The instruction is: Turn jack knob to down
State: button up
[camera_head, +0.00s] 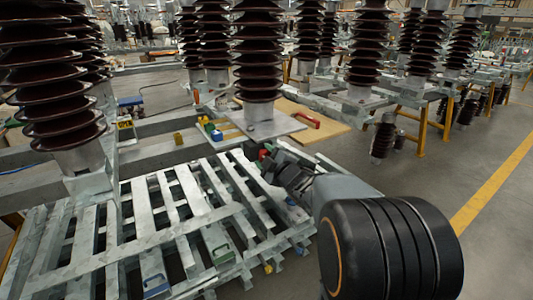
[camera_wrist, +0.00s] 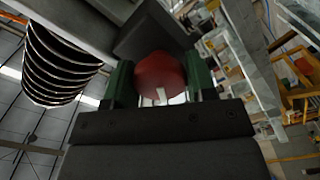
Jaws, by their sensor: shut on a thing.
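The jack knob (camera_wrist: 161,76) is a red round knob with a pale mark at its lower edge, seen in the wrist view. My gripper (camera_wrist: 160,85) has its two green-lined fingers on either side of the knob and is shut on it. In the head view my gripper (camera_head: 268,160) reaches the base of the middle brown insulator column, beside the slatted metal frame. The knob is small there and mostly hidden by my gripper. A dark block (camera_wrist: 150,32) sits just beyond the knob in the wrist view.
Brown ribbed insulators (camera_head: 258,50) stand on metal plates close around my arm. The slatted grey metal frame (camera_head: 165,215) lies to the left and below. A wooden board with a red handle (camera_head: 302,119) lies behind. Open floor with a yellow line (camera_head: 495,180) is at right.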

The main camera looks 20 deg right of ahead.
jog(key=m+p, duration=0.3)
jog(key=m, duration=0.3)
jog(key=shift+r, duration=0.1)
jog(key=shift+m+p, duration=1.3)
jog(key=shift+m, duration=1.2)
jog(key=o, duration=0.9)
jog(key=shift+s+d+b, duration=0.25)
jog(key=shift+s+b, duration=0.9)
jog(key=shift+s, duration=1.15)
jog(key=shift+s+d+b, duration=0.3)
jog(key=shift+s+b, duration=0.85)
jog(key=shift+s, duration=1.1)
jog(key=shift+s+d+b, duration=0.25)
jog(key=shift+s+b, duration=0.9)
jog(key=shift+s, duration=1.15)
